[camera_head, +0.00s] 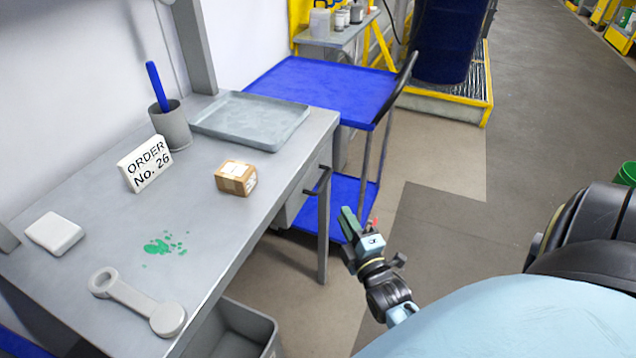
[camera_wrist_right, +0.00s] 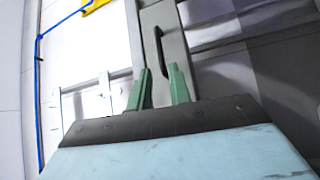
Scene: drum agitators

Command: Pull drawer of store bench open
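The store bench (camera_head: 215,215) is a grey table on the left of the head view. Its grey drawer (camera_head: 298,197) sits under the top at the right end, with a dark bar handle (camera_head: 318,181). My right gripper (camera_head: 347,222) is to the right of the handle and apart from it. In the right wrist view, its two green fingers (camera_wrist_right: 162,88) are spread with nothing between them. The handle (camera_wrist_right: 160,52) shows just beyond the fingertips there, in front of the drawer face (camera_wrist_right: 168,20). The drawer looks closed. My left gripper is not in view.
A blue cart (camera_head: 325,88) stands behind the bench. On the bench are a small box (camera_head: 236,178), a tray (camera_head: 252,118), a cup (camera_head: 172,127), an order sign (camera_head: 146,163) and a wrench-like tool (camera_head: 137,302). A grey bin (camera_head: 236,330) is below. Floor to the right is clear.

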